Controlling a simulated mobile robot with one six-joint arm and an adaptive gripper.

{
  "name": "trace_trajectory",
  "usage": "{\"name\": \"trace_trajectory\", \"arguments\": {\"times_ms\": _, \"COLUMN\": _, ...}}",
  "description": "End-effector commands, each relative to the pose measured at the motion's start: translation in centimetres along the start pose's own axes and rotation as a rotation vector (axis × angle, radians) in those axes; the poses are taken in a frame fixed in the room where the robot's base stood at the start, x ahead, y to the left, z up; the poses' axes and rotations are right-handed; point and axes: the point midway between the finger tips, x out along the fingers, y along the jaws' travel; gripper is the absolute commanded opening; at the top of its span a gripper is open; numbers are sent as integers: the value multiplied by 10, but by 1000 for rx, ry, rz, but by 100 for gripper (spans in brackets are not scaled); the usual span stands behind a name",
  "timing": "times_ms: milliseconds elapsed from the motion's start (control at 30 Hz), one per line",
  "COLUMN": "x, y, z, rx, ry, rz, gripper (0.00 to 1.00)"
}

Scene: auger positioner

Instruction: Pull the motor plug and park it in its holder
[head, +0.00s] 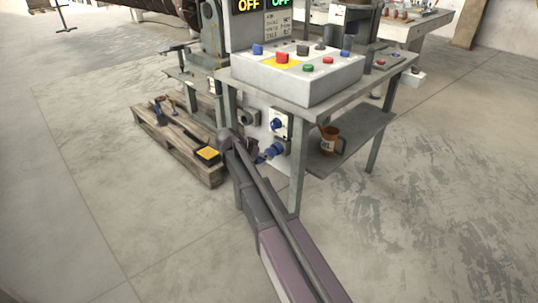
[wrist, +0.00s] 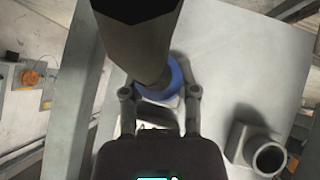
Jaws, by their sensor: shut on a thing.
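The blue motor plug (head: 264,155) is at the lower part of the grey panel under the control desk, in line with the blue socket (head: 278,148). I cannot tell whether the two are apart. My gripper (head: 254,150) is beside it in the head view, partly hidden by my arm. In the wrist view my gripper (wrist: 161,92) has one finger on each side of the blue part of the plug (wrist: 174,80) and is shut on it. A dark, thick body hides much of it there. The holder, an empty grey tube (wrist: 268,157), is at lower right; it also shows on the panel (head: 249,118).
A rotary switch (head: 278,124) sits just above the socket. The desk's button box (head: 300,77) overhangs the panel. A table leg (wrist: 72,110) stands left of the gripper. A brown mug (head: 329,138) is on the lower shelf (head: 350,140). A wooden pallet (head: 180,146) lies at left.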

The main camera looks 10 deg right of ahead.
Motion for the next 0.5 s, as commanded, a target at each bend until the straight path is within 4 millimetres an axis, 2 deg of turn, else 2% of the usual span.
{"name": "trace_trajectory", "arguments": {"times_ms": 500, "x": -8, "y": 0, "z": 8, "rx": 0, "ry": 1, "rz": -1, "gripper": 0}}
